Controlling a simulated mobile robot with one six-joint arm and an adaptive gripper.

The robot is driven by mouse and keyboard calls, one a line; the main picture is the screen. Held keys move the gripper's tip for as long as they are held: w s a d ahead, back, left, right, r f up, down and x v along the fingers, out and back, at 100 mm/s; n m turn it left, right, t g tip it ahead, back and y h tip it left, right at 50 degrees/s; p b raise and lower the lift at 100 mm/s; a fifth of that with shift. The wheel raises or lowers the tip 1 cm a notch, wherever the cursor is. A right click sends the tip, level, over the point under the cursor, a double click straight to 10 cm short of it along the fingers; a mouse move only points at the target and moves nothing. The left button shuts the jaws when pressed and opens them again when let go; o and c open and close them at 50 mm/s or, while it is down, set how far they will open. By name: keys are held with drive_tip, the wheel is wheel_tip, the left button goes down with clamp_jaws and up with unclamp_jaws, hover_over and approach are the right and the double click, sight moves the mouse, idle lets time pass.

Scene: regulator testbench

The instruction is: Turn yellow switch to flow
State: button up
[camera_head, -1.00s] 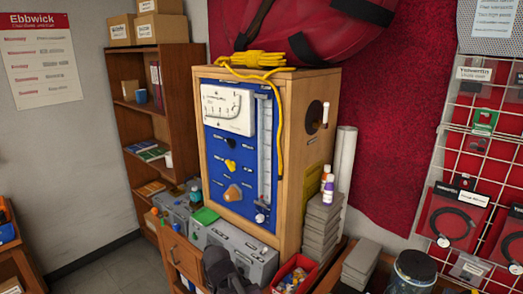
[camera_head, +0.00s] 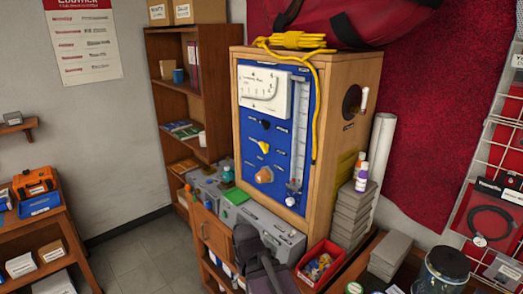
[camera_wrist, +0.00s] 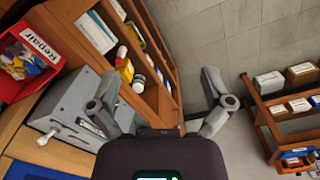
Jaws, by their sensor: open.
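The yellow switch (camera_head: 263,147) is a small knob on the blue front panel (camera_head: 285,160) of a wooden-cased testbench. My gripper, dark at the bottom of the head view, is low in front of the bench and apart from the switch. In the wrist view my gripper (camera_wrist: 160,88) has its two fingers spread wide with nothing between them. The wrist view does not show the switch.
A yellow cable (camera_head: 315,110) hangs over the panel's right part. Grey boxes (camera_head: 283,238) stand below the panel, with a red bin (camera_head: 320,262) to their right. A bookshelf (camera_head: 185,95) stands behind left. Open floor (camera_head: 140,255) lies left, before a shelf with an orange case (camera_head: 35,182).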

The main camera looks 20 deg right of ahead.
drive_tip(key=w+d+r+n+h+p, duration=0.25)
drive_tip(key=w+d+r+h, duration=0.2)
drive_tip(key=w, duration=0.35)
drive_tip(key=n+t+h+p, duration=0.5)
drive_tip(key=n+t+h, duration=0.2)
drive_tip(key=n+h, duration=0.45)
approach(262, 148)
drive_tip(key=a, duration=0.2)
drive_tip(key=shift+s+a+f+h, duration=0.3)
drive_tip(key=shift+a+f, duration=0.05)
drive_tip(key=shift+a, duration=0.05)
drive_tip(key=shift+d+m, duration=0.1)
drive_tip(key=shift+m, duration=0.2)
drive_tip(key=x, duration=1.3)
drive_tip(key=shift+w+d, duration=0.1)
drive_tip(key=shift+d, duration=0.2)
drive_tip(key=c, duration=1)
